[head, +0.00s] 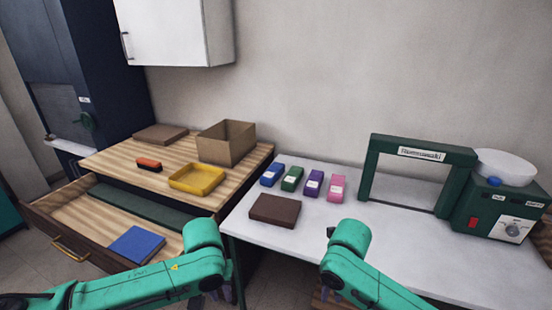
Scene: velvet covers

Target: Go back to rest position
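My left arm comes in from the left, and its gripper (226,292) hangs low at the bottom edge, mostly hidden behind the green wrist. My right gripper (326,293) is also low, mostly hidden below its green arm. I cannot see whether either is open or shut. Blue (272,174), green (292,179), purple (313,183) and pink (337,188) small packs stand in a row on the white table (400,240). A dark brown flat block (275,210) lies in front of them. A blue flat piece (137,243) lies in the open drawer (85,210).
On the wooden top are a yellow tray (197,190), an open cardboard box (227,154), an orange item (149,165) and a brown flat piece (160,135). A green frame (372,165) and a scale-like machine (500,215) with a white bowl (504,165) stand right. The white table's front middle is clear.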

